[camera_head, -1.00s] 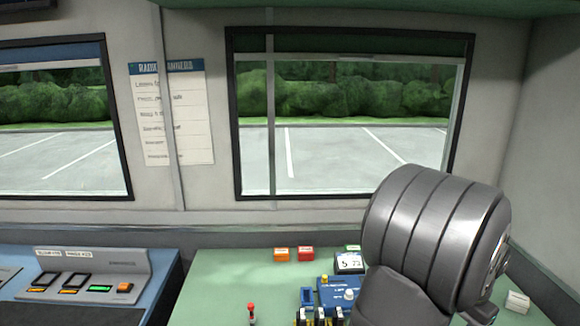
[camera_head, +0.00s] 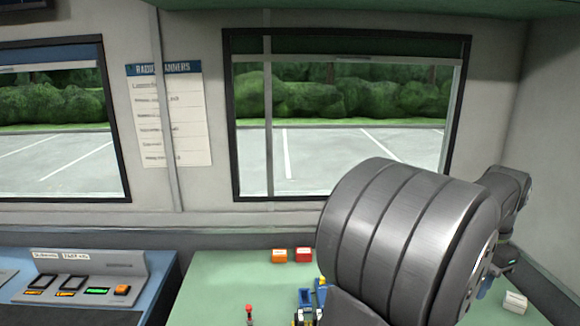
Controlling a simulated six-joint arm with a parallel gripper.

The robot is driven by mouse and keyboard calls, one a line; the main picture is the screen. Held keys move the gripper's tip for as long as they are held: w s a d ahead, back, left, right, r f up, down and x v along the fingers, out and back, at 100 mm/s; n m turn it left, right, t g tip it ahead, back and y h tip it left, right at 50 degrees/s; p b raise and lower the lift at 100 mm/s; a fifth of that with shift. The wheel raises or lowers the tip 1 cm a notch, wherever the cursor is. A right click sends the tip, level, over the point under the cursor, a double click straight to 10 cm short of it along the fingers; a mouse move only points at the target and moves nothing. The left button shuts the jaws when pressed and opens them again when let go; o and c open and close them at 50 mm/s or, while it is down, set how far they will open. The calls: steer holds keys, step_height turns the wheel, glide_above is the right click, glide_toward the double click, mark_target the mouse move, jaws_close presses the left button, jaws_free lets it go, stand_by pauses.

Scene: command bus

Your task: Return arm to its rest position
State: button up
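My arm (camera_head: 410,240) fills the lower right of the head view as a large ribbed grey metal link. Behind it, a smaller dark grey part of my arm (camera_head: 508,200) shows at the right, reaching down toward the green table. I cannot make out my gripper's fingers; the big link covers much of that area. A small bluish bit (camera_head: 486,288) shows beside the link's right edge, too small to identify.
A blue console (camera_head: 85,280) stands left. Windows and a wall are behind.

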steer(key=shift+w+a+m, duration=0.1)
steer(key=shift+w+m, duration=0.1)
steer(key=shift+m, duration=1.9)
